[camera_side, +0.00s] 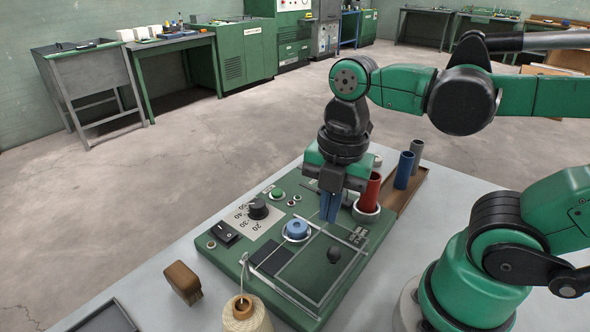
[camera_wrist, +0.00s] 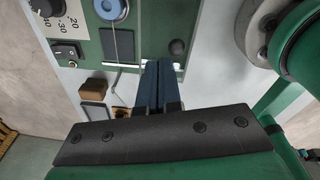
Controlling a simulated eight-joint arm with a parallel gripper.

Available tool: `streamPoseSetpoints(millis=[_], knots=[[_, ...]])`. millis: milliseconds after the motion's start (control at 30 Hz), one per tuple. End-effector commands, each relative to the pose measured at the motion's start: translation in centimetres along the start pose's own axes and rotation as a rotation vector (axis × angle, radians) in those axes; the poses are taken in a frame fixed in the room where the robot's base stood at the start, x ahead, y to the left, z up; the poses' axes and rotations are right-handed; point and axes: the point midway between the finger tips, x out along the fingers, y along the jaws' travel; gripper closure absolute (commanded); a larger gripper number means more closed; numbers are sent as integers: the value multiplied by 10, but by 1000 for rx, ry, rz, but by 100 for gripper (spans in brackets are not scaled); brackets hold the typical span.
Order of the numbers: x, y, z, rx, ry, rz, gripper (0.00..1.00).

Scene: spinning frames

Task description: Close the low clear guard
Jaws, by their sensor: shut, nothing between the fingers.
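The clear guard (camera_side: 345,282) is a see-through sheet with pale edges, low over the front right of the green panel (camera_side: 225,262). How far it stands open is hard to tell. A dark round knob (camera_side: 334,254) shows within its outline, and also in the wrist view (camera_wrist: 177,46). My gripper (camera_side: 329,219) points down above the guard's far side, its blue fingers together and empty. In the wrist view, my gripper's fingertips (camera_wrist: 164,63) overlap the panel's edge. I cannot tell whether they touch the guard.
A blue round part (camera_side: 297,230) and a black dial (camera_side: 258,208) sit on the panel. A red cylinder (camera_side: 368,192) stands close right of my gripper, with a blue cylinder (camera_side: 404,170) beyond. A thread spool (camera_side: 246,314) and brown block (camera_side: 183,282) stand in front.

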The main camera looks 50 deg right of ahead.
Motion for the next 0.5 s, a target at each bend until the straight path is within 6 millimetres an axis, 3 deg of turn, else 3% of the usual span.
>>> streamPoseSetpoints(millis=[100, 233, 400, 500], knots=[[-7, -14, -9, -409, 59, -115, 100], [-15, -28, -17, -785, 150, -202, 100], [-22, -38, -22, -1061, 239, -250, 100], [-22, -40, -23, -1117, 259, -257, 100]])
